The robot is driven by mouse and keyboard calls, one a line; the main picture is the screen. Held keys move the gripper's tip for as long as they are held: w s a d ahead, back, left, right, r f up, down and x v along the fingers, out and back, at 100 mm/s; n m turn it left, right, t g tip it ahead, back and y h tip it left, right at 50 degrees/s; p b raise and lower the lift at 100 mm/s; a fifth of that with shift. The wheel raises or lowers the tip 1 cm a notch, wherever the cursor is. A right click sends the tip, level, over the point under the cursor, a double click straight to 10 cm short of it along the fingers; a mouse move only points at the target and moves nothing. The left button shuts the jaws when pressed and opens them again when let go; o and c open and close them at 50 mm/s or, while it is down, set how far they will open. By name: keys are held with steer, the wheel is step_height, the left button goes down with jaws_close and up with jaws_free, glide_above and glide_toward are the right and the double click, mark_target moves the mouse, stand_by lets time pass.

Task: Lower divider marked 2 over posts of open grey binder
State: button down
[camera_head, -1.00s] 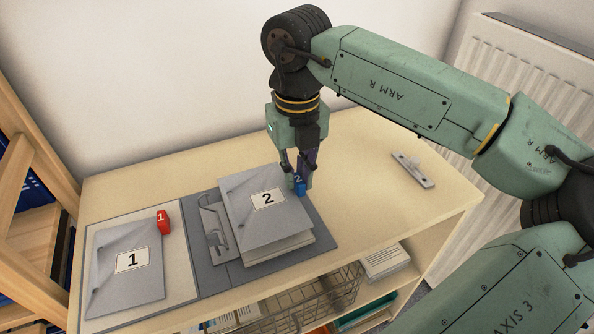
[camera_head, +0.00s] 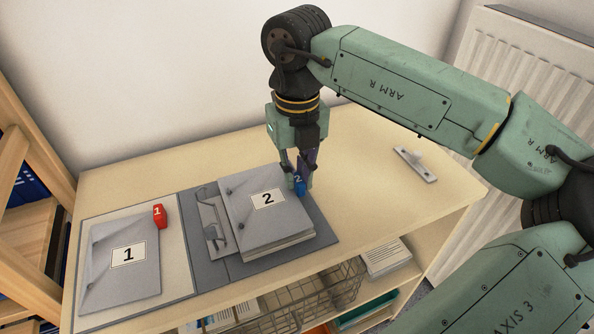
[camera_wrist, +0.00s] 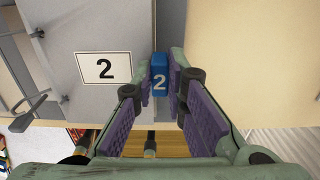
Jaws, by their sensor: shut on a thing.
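The grey divider marked 2 (camera_head: 262,214) lies over the paper stack on the open grey binder (camera_head: 318,244), roughly level, its left edge by the binder's metal posts and arches (camera_head: 210,220). Two dark holes show near that left edge; I cannot tell whether the posts pass through them. Its blue tab (camera_head: 299,187) is at the right edge. My gripper (camera_head: 300,180) is shut on this blue tab from above. In the wrist view the tab (camera_wrist: 159,75) sits between the purple finger pads, with the label 2 (camera_wrist: 105,68) to its left.
A grey divider marked 1 (camera_head: 122,265) with a red tab (camera_head: 159,216) lies on a pale board at the left. A metal strip (camera_head: 416,165) lies at the right on the tabletop. A wooden shelf stands left; a wire basket (camera_head: 310,300) is below.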

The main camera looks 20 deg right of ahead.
steer(key=shift+f, duration=0.2)
steer(key=c, duration=1.5)
jaws_free()
steer(key=shift+c, duration=0.2)
steer(key=shift+r, duration=0.15)
steer(key=shift+r+p, duration=1.95)
steer(key=shift+r, duration=1.45)
